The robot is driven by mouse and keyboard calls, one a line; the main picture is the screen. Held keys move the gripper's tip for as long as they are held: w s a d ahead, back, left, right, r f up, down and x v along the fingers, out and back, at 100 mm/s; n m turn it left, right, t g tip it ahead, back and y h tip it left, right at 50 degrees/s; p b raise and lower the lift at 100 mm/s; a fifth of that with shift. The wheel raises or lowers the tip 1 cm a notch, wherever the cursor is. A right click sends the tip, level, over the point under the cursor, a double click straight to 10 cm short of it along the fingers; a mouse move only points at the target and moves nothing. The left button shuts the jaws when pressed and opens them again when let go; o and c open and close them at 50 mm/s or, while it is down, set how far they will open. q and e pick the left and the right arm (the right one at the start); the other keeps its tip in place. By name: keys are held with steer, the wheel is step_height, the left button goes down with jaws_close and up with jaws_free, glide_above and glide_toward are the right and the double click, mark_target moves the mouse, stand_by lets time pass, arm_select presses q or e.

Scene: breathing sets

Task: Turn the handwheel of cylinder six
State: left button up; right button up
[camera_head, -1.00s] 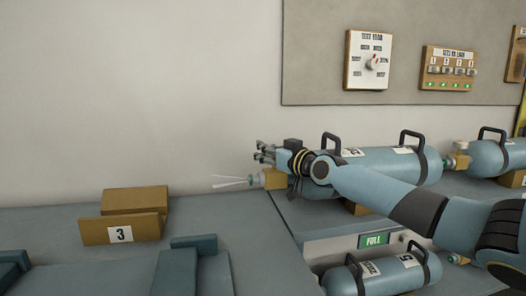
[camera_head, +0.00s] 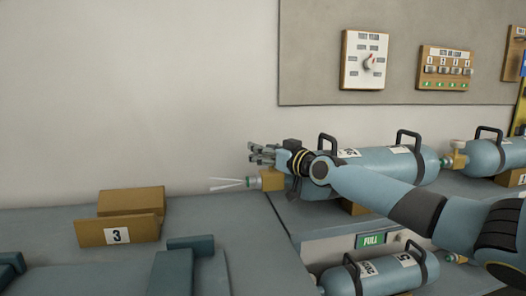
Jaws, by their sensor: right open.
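A light blue cylinder (camera_head: 395,165) with black carrying handles lies on the back shelf. Its label is too blurred for me to read a number. A brass valve block (camera_head: 271,180) with a pale green end sits at its left end, and thin white streaks (camera_head: 232,184) fan out left from it. My right gripper (camera_head: 258,153) is open just above the valve block, its fingers pointing left. I see nothing between the fingers. My wrist hides part of the cylinder's left end, and I cannot make out the handwheel. My left gripper is out of view.
A cylinder marked 5 (camera_head: 374,273) lies on the lower shelf below a green FULL sign (camera_head: 370,239). Another cylinder (camera_head: 490,157) is at the right. A brown block marked 3 (camera_head: 117,236) stands at the left. A dial panel (camera_head: 364,60) hangs on the wall.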

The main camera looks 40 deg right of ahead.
steer(key=shift+a+r, duration=0.1)
step_height(320, 180, up, 10)
stand_by(0.9)
steer(key=shift+o, duration=0.4)
